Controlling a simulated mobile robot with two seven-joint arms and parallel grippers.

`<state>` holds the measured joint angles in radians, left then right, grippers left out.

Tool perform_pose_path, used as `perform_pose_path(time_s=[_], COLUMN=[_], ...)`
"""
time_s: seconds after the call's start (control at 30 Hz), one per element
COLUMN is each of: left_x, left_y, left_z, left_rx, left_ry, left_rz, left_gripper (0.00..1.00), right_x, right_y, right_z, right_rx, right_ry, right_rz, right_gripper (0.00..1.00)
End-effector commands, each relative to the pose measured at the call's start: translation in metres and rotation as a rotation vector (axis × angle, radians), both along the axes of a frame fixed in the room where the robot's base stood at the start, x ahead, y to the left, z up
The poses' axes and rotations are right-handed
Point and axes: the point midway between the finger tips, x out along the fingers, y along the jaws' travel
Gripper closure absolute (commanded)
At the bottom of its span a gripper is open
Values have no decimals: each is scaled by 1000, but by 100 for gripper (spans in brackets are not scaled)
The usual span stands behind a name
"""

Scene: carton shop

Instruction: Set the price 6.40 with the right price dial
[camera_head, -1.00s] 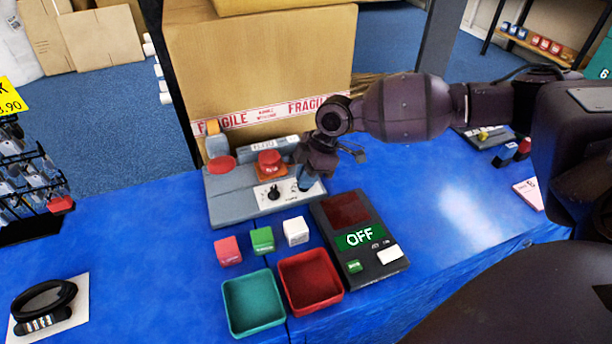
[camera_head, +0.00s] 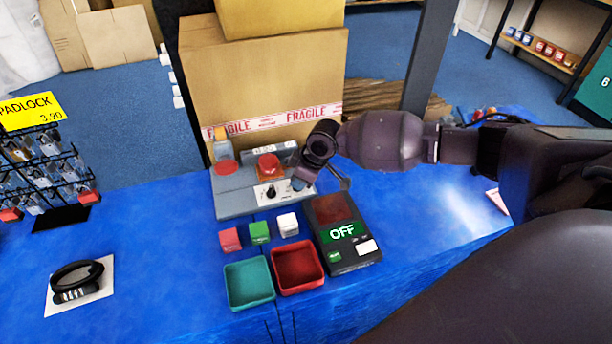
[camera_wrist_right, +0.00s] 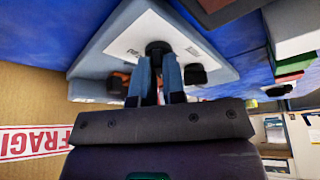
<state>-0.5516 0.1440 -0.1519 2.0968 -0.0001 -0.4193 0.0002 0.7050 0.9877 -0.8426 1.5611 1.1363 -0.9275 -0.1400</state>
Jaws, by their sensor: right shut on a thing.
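The grey control panel (camera_head: 238,203) stands on the blue table in front of the carton. Its white plate (camera_head: 284,194) carries two black dials side by side. The left price dial (camera_head: 270,190) is free in the head view and also shows in the right wrist view (camera_wrist_right: 194,74). My right gripper (camera_head: 299,184) is over the right price dial (camera_wrist_right: 158,48), with its blue fingers shut on that knob in the wrist view. The small display (camera_head: 265,149) at the panel's back is too small to read. My left gripper is out of view.
A red button (camera_head: 269,162) is on the panel, left of my right gripper. A dark scale-like device (camera_head: 350,256) reading OFF, small cubes (camera_head: 259,232) and two trays, green (camera_head: 249,304) and red (camera_head: 298,289), lie in front. A carton (camera_head: 225,85) stands close behind.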

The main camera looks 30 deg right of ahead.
Motion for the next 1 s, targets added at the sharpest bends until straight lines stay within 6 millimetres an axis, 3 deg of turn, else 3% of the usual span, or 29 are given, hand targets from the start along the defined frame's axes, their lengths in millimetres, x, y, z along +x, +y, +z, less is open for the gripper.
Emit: perform_pose_path(time_s=[0.03,0.3,0.6,1.0], left_x=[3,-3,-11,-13], left_y=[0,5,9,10], left_z=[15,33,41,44], left_rx=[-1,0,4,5], left_ry=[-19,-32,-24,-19], left_rz=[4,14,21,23], left_gripper=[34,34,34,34], right_x=[0,-1,-1,-2], right_y=[2,3,4,3], right_z=[11,7,3,-1], right_rx=[4,4,2,1], right_ry=[-9,-3,0,3], right_rz=[-42,-262,-414,-469], right_gripper=[100,100,100,100])
